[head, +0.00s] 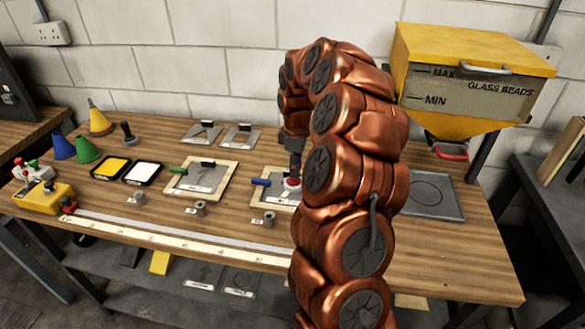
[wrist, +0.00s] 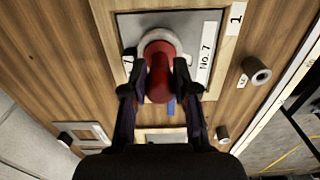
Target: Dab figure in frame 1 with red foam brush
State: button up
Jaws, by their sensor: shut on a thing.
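My gripper (wrist: 155,84) is shut on the red foam brush (wrist: 160,72). In the wrist view the brush is over a grey plate (wrist: 190,25) labelled "No. 7", in a wooden frame (wrist: 105,22) marked "1". A pale round shape (wrist: 148,42) shows around the brush's far end. The brush hides most of the figure, and I cannot tell whether it touches the plate. In the head view my gripper (head: 292,165) is above the right-hand frame (head: 259,203), and the brush's red part (head: 292,182) shows just below it. My arm hides that frame's right side.
Another wooden frame (head: 174,187) with a green handle (head: 178,168) is to the left. A blue handle (head: 260,182) is at my frame's left edge. Black trays with yellow (head: 111,166) and white (head: 146,172) are further left. A glass beads hopper (head: 470,85) stands right.

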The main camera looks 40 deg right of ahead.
jog(key=shift+r+p, duration=0.4)
jog(key=shift+r, duration=1.85)
